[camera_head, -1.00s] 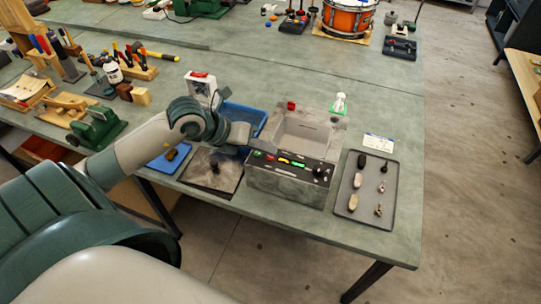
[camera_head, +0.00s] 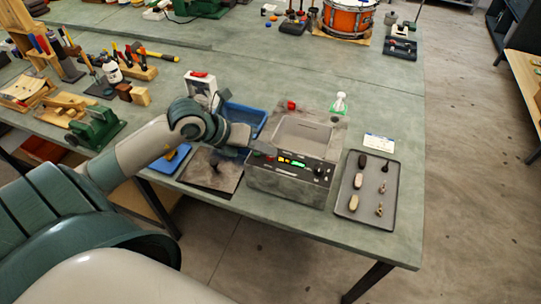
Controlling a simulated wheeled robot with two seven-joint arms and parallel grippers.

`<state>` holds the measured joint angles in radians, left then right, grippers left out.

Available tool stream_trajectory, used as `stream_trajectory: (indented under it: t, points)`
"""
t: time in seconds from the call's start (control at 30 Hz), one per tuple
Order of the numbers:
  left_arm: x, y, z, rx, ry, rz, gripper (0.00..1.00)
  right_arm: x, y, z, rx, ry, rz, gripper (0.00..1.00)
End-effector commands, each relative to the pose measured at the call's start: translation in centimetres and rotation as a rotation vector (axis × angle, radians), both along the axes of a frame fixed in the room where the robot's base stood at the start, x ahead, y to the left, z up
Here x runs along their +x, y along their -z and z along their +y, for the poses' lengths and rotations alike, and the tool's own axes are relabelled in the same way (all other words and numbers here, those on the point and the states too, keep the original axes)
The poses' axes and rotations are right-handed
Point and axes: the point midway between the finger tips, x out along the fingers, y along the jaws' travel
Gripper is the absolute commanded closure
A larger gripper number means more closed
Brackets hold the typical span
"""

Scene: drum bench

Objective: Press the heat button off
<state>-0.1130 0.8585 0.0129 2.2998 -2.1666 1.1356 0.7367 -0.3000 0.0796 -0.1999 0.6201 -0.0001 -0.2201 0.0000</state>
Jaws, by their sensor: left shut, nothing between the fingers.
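The grey box-shaped machine (camera_head: 285,187) stands near the bench's front edge, with an open basin on top. The labels are too small to read, so I cannot tell which button is heat. My left gripper (camera_head: 265,149) is shut and empty, its tips at the panel's left end. It hides the leftmost buttons, and I cannot tell whether it touches them. My right gripper is not in view.
A grey tray (camera_head: 346,205) with several small items lies right of the machine. A dark square board (camera_head: 216,180) and a blue bin (camera_head: 246,114) are on the left.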

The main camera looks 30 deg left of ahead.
Motion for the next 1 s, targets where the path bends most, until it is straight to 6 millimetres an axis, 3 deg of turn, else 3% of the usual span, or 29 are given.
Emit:
stream_trajectory:
  t: [0.53, 1.0]
  points:
    - [0.0, 0.2, 0.0, 0.000, 0.000, 0.000, 1.00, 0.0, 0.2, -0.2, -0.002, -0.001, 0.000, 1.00]
    - [0.0, -0.9, 0.0, 0.000, 0.000, 0.000, 1.00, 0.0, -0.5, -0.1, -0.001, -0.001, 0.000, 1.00]
